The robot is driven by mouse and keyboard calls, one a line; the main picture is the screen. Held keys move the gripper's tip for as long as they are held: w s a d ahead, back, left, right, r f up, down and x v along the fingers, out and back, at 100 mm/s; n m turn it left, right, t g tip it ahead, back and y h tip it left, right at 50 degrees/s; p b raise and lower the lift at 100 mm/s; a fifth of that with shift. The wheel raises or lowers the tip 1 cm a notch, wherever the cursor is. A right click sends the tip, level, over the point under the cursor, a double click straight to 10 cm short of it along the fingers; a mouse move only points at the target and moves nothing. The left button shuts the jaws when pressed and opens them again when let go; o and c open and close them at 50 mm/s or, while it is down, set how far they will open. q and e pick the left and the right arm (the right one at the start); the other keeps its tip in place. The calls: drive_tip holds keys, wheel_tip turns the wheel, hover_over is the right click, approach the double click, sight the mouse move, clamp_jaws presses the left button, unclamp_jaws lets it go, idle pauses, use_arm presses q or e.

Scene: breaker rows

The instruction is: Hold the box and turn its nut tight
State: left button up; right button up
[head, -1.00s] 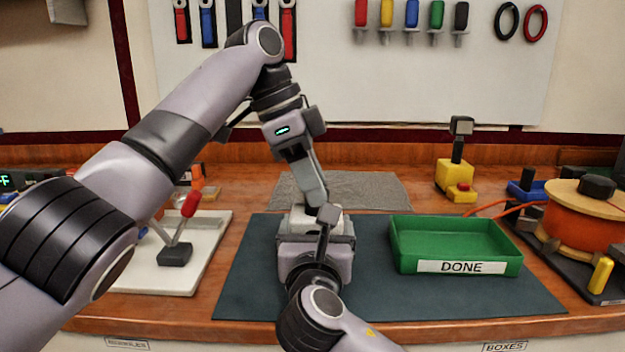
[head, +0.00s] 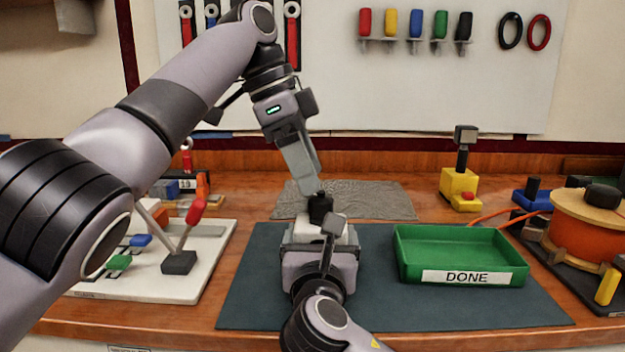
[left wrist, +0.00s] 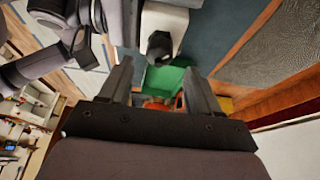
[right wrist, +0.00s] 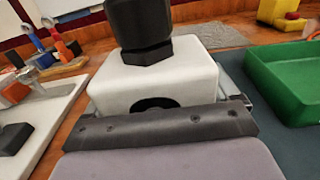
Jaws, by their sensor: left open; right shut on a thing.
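The white box (head: 343,235) stands at the middle of the dark mat, with a black nut (head: 320,208) upright on its top. In the right wrist view the box (right wrist: 155,80) has a dark round opening in its near side, and the nut (right wrist: 142,30) shows large above it. My right gripper (head: 320,243) is shut on the box, with a finger at each side. My left gripper (head: 312,180) is open just above the nut. In the left wrist view its fingers (left wrist: 160,75) are apart and empty, with the nut (left wrist: 160,46) beyond them.
A green tray marked DONE (head: 461,277) stands right of the box on the mat (head: 250,300). A white board with levers (head: 205,275) is at the left. An orange cable reel (head: 590,218) is at the right. A grey textured mat (head: 375,200) lies behind.

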use_arm(q)
drive_tip(key=shift+a+r, duration=0.3)
drive_tip(key=shift+r, duration=0.3)
drive_tip(key=a, duration=1.2)
use_arm(e)
drive_tip(key=shift+r, duration=0.1)
use_arm(q)
drive_tip(key=shift+d+f, duration=0.1)
use_arm(e)
drive_tip(key=o, duration=1.2)
drive_tip(key=shift+c, duration=0.2)
